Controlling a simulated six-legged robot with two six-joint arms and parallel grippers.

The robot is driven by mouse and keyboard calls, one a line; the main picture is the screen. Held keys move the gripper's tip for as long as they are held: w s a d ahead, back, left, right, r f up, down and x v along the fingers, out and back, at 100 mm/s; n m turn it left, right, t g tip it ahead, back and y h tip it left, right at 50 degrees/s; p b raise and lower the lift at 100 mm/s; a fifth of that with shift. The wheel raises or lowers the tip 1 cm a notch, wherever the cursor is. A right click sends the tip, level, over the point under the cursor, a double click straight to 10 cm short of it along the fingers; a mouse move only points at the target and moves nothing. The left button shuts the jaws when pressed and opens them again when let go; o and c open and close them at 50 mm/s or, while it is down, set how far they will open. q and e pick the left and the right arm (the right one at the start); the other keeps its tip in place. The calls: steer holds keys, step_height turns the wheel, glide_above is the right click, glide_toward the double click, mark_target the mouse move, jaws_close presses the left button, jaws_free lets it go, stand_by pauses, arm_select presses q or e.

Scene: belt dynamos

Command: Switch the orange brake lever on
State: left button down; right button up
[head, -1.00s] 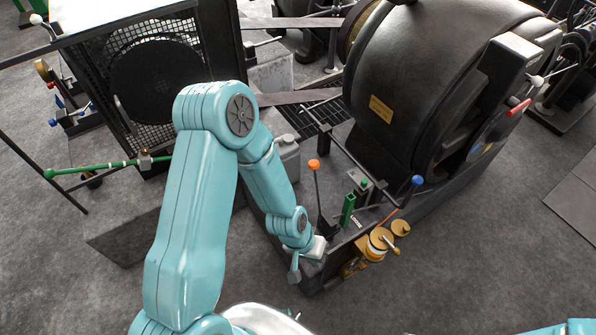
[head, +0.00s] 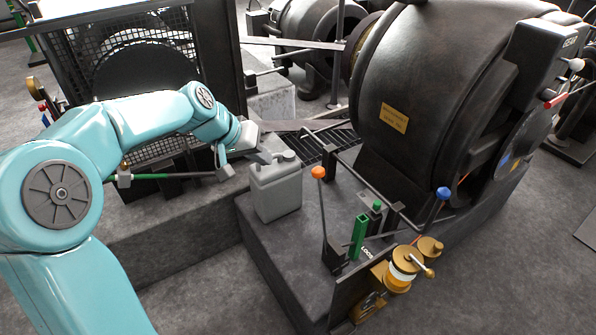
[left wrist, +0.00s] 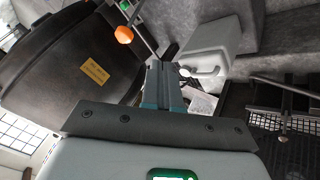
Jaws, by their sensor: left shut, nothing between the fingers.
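The orange brake lever (head: 318,173) is a thin dark rod with an orange ball knob. It stands nearly upright on the front of the dynamo's dark base, beside a green post. Its knob also shows at the upper left of the left wrist view (left wrist: 124,34). My left gripper (head: 268,156) is shut and empty, behind and left of the lever, by the top of a grey canister (head: 276,190). It is clear of the lever. Its closed fingers also show in the left wrist view (left wrist: 165,84). My right gripper is not in view.
A blue-knobbed lever (head: 442,194) stands right of the orange one. A green post (head: 358,238) and a brass winder (head: 403,270) are close to it. The big black dynamo (head: 440,90) fills the back right. Open floor lies at the front.

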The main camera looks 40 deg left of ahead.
arm_select(q)
steer(key=w+d+f+b, duration=0.3)
steer(key=w+d+f, duration=0.2)
steer(key=w+f, duration=0.2)
steer(key=shift+w+d+f, duration=0.15)
steer(key=shift+w, duration=0.25)
steer(key=shift+s, duration=0.1)
